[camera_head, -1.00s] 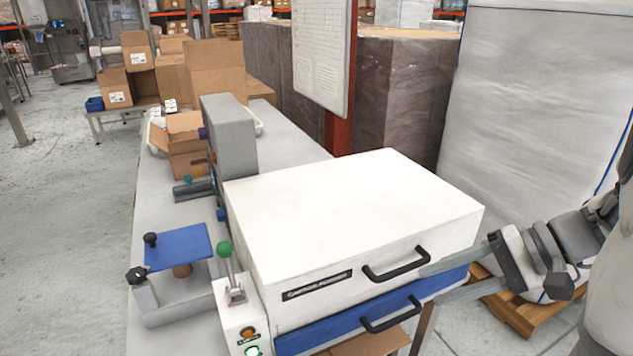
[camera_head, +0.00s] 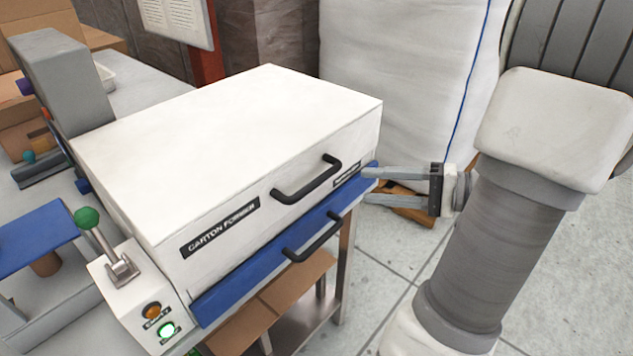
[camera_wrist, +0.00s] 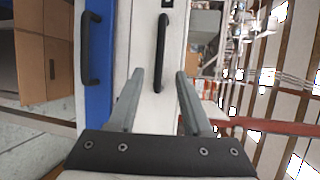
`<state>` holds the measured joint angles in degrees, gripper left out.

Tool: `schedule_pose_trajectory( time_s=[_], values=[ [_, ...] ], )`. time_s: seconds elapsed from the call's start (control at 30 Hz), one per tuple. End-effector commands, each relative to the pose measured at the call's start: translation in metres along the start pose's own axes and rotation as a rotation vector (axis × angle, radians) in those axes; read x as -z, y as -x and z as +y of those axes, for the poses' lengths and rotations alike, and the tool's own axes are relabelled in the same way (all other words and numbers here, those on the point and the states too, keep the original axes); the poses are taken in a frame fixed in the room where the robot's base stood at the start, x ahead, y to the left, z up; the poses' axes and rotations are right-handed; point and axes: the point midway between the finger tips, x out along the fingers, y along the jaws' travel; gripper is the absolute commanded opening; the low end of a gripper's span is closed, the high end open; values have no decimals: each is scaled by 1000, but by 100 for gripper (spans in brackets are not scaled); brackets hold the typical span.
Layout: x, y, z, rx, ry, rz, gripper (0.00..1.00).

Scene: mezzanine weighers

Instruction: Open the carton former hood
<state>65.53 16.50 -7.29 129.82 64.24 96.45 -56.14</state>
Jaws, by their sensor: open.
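The carton former hood (camera_head: 240,140) is a white box lid with a black bar handle (camera_head: 306,180) on its front. It is down, above a blue drawer front (camera_head: 265,270) with its own black handle (camera_head: 312,238). My gripper (camera_head: 366,186) is open and empty, to the right of the hood's handle, by the hood's right front corner. In the wrist view, the hood handle (camera_wrist: 161,52) appears between and beyond the fingertips of my gripper (camera_wrist: 159,75), with no visible contact. The drawer handle (camera_wrist: 90,48) is left of the fingers.
A wrapped pallet load (camera_head: 400,80) stands behind my gripper. Floor (camera_head: 400,290) is clear in front, at right.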

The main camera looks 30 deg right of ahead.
Motion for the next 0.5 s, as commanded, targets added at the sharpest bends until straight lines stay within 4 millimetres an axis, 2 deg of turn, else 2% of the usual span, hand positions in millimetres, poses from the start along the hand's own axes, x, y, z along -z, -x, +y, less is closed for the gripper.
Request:
schedule_pose_trajectory(
  time_s=[0.1, 0.3, 0.5],
  values=[
    [-1, -28, 0, 0, 0, -6, 50],
    [-1, -70, 0, 0, 0, -6, 50],
    [0, -100, 0, 0, 0, -3, 50]
  ],
)
